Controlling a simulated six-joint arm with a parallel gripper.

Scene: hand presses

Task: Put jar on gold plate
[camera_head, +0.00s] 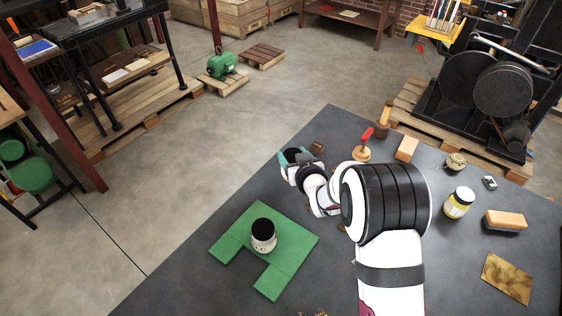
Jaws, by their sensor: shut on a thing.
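A jar (459,203) with a pale label and yellow at its lid and base stands upright on the right of the dark table. The gold plate (507,278) is a flat, mottled brass-coloured sheet at the table's lower right, with bare surface showing. A white pot with a black top (263,236) stands on a green mat. My gripper (291,156) is over the far left edge of the table, well left of the labelled jar and the plate. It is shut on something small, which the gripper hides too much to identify.
A green L-shaped mat (228,246) lies front left. A brown block (317,147), a red-handled tool (363,147), a wooden block (407,148), a round pot (455,161) and a tan block (505,220) stand about. My arm crosses the middle; some table there is hidden.

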